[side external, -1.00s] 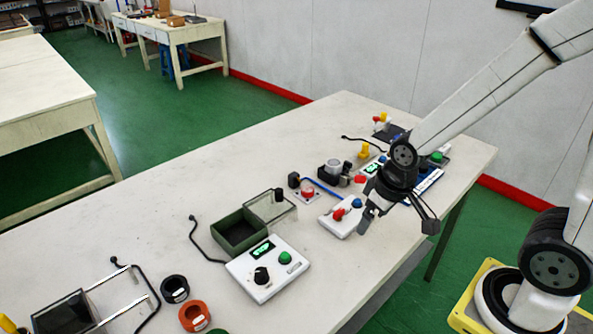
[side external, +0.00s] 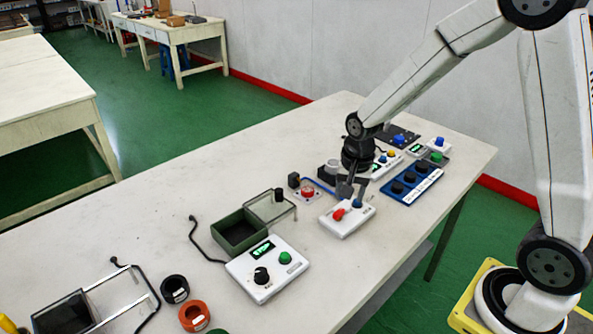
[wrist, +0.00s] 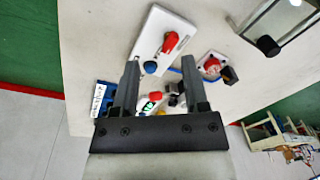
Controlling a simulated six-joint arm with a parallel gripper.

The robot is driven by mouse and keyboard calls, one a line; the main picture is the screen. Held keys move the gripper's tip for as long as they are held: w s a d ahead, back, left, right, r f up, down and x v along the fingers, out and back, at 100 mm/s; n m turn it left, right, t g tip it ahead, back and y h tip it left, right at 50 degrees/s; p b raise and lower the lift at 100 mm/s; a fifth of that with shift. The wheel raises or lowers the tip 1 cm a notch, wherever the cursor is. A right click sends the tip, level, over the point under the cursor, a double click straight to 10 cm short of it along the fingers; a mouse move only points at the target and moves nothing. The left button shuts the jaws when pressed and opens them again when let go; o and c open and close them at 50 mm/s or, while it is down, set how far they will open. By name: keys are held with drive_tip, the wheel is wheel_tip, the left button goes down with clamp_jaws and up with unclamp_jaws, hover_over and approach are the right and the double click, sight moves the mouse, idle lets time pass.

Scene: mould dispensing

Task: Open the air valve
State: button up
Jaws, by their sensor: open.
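A white box (side external: 347,224) stands on the table with a red lever (side external: 338,214) and a blue knob (side external: 357,203) on top. In the wrist view the same white box (wrist: 153,34) lies beyond the fingertips, with its red lever (wrist: 170,42) and blue knob (wrist: 150,67). A small plate with a round red knob (side external: 307,192) sits behind and left of it, also in the wrist view (wrist: 211,66). I cannot read which is marked as the air valve. My gripper (side external: 352,190) points down, open and empty, above the white box's back edge near the blue knob.
A blue panel with black knobs (side external: 412,184) lies to the right. A white control box with a green button (side external: 267,272) and a dark green bin (side external: 240,235) stand to the left. The table front of the white box is clear.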

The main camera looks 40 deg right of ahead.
sight(339, 210)
drive_tip(key=w+d+f+m, duration=0.1)
drive_tip(key=m, duration=0.1)
drive_tip(key=w+d+f+m, duration=0.1)
drive_tip(key=w+m, duration=0.1)
drive_tip(key=w+d+m+g, duration=0.1)
drive_tip(key=w+m, duration=0.1)
drive_tip(key=m, duration=0.1)
drive_tip(key=shift+d+f, duration=0.25)
drive_tip(key=shift+f, duration=0.15)
drive_tip(key=shift+f, duration=0.15)
drive_tip(key=shift+f, duration=3.75)
clamp_jaws()
